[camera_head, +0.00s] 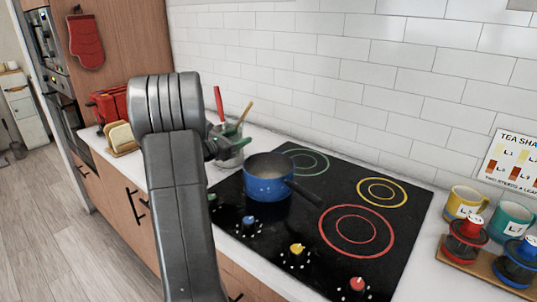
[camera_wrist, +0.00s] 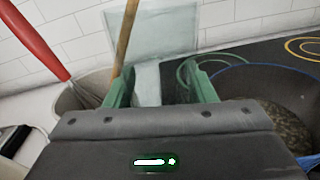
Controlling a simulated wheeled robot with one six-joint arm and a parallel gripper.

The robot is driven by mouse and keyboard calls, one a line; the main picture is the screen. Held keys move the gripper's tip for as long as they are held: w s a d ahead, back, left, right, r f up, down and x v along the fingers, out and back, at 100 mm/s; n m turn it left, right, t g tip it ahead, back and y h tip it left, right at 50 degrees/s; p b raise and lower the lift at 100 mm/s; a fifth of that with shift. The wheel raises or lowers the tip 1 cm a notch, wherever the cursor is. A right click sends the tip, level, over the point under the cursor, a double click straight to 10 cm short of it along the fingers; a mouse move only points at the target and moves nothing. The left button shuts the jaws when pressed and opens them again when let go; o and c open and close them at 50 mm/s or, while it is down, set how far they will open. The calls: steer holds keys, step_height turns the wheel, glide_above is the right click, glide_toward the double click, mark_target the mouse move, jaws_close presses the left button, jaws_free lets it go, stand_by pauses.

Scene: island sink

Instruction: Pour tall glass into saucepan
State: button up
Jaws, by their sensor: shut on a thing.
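The clear tall glass (camera_wrist: 165,38) is between the green-padded fingers of my gripper (camera_wrist: 150,88) in the wrist view. My gripper is shut on it. Its contents cannot be made out. In the head view my gripper (camera_head: 228,142) is left of the saucepan, and the glass is hard to tell from the things behind it. The blue saucepan (camera_head: 268,187) stands upright on the black cooktop, its dark handle pointing lower right. In the wrist view the saucepan (camera_wrist: 235,75) is right of my gripper, with a speckled brownish content visible inside.
A utensil pot (camera_wrist: 75,98) with a red-handled whisk (camera_wrist: 35,38) and a wooden spoon stands behind my gripper. The cooktop (camera_head: 310,240) has coloured rings and knobs. A red toaster (camera_head: 108,103) and bread rack are left; mugs (camera_head: 465,202) and jars are right. A tiled wall is behind.

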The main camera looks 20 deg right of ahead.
mark_target(237, 118)
steer(key=shift+n, duration=0.8)
step_height(237, 118, up, 6)
steer(key=p, duration=0.4)
steer(key=shift+w+a+r, duration=0.15)
steer(key=shift+r, duration=0.05)
